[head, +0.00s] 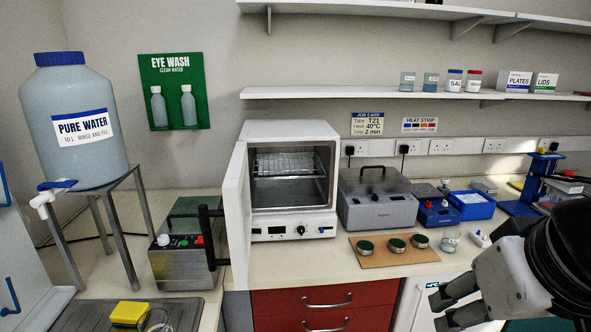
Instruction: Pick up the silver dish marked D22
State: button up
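Three small round silver dishes with dark green tops sit in a row on a brown board on the bench: a left dish (365,247), a middle dish (397,245) and a right dish (420,241). No D22 mark can be read on any of them at this size. My gripper (437,312) is at the lower right, in front of the bench and below the dishes in the picture. Its two grey fingers are apart, with nothing seen between them.
The brown board (376,264) lies near the bench's front edge. Behind it stands a grey lidded machine (378,210); to the left is an oven (290,224) with its door open. A glass beaker (450,241) stands right of the dishes. Red drawers (330,297) are below.

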aim_at(364, 247)
jog(key=i+l+u, duration=0.1)
jog(key=i+l, duration=0.2)
jog(key=i, duration=0.2)
jog(key=i+l+u, duration=0.1)
jog(key=i+l, duration=0.3)
jog(key=i, duration=0.15)
